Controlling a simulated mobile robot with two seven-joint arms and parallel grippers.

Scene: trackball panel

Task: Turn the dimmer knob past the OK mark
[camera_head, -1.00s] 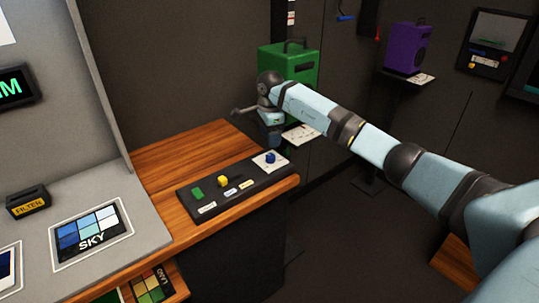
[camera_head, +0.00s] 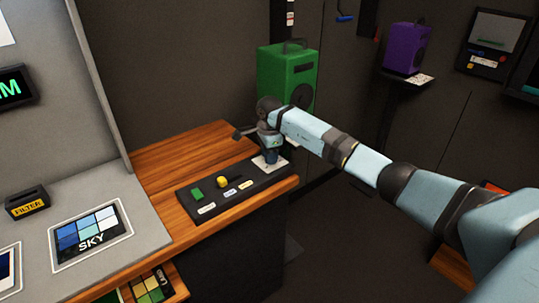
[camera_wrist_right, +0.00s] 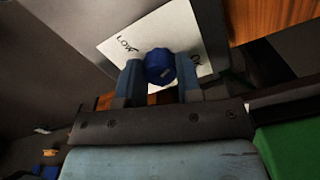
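The dimmer knob (camera_wrist_right: 160,66) is blue and sits on a white plate (camera_wrist_right: 118,50) in the right wrist view. The plate bears the word LOW to the left of the knob and a partly hidden mark to the right, behind a finger. My right gripper (camera_wrist_right: 159,78) is open, with one finger on each side of the knob; I cannot tell whether they touch it. In the head view my right gripper (camera_head: 271,157) points down over the plate (camera_head: 257,164) at the right end of a dark control panel (camera_head: 245,197), hiding most of the knob. My left gripper is out of view.
A green speaker box (camera_head: 285,70) stands behind my right gripper. A grey console (camera_head: 40,160) stands at the left.

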